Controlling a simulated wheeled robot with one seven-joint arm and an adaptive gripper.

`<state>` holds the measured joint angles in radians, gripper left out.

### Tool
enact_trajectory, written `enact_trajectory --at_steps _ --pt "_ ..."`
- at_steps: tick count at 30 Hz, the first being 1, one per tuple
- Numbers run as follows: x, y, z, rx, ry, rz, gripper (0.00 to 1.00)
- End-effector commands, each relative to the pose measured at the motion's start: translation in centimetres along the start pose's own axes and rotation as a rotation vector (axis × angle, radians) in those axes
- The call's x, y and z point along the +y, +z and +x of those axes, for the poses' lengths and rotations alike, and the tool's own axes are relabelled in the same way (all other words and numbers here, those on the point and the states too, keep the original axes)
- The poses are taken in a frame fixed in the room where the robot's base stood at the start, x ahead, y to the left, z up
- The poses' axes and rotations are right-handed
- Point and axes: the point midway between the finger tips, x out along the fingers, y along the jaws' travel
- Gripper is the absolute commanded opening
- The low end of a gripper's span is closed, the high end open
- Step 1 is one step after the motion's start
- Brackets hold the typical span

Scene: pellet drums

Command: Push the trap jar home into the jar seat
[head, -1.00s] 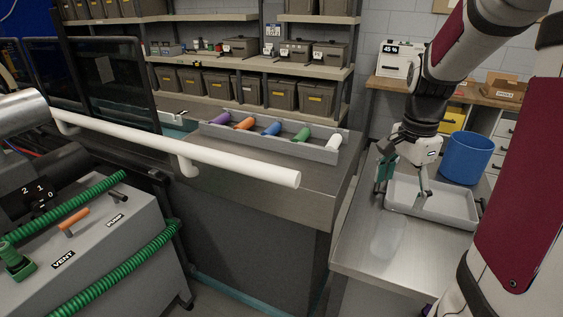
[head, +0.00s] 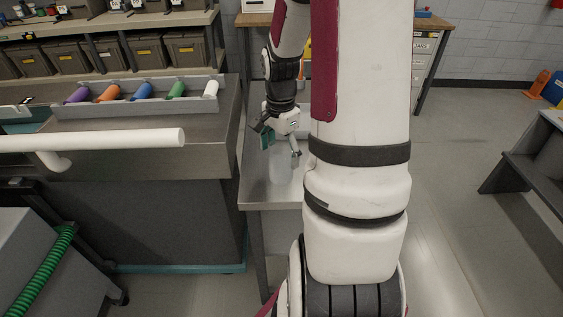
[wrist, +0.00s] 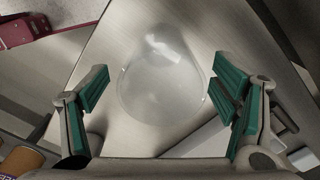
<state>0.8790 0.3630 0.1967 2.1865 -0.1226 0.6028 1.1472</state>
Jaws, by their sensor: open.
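A clear, rounded jar, which looks like the trap jar (wrist: 160,85), stands on the steel table (wrist: 85,60) between my spread fingers in the wrist view. Its faint outline (head: 282,170) also shows in the head view, on the steel table just below my gripper (head: 280,146). My gripper (wrist: 160,74) is open, with green pads on both sides of the jar and gaps between pads and glass. I cannot make out the jar seat in these views.
My arm covers much of the steel table in the head view. A grey rack (head: 135,103) with coloured cylinders sits on the bench to the left. A white pipe (head: 100,139) juts out in front of it. Open floor (head: 450,220) lies to the right.

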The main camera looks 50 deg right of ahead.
Motion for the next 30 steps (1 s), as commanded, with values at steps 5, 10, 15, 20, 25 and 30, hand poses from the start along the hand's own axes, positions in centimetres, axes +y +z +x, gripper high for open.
enact_trajectory --at_steps 5,10,15,20,25,30 --pt "-0.1 0.1 2.4 -0.002 0.002 -0.001 0.8" --pt "-0.1 0.1 3.0 0.0 -0.001 -0.001 0.8" --pt "-0.1 0.1 2.9 0.0 -0.001 -0.001 0.78" --pt "-0.1 0.1 2.9 0.0 -0.001 -0.001 0.42" --pt "-0.2 0.1 2.9 0.001 -0.001 -0.001 0.21" --pt "-0.2 0.1 2.9 0.001 -0.001 -0.001 0.21"
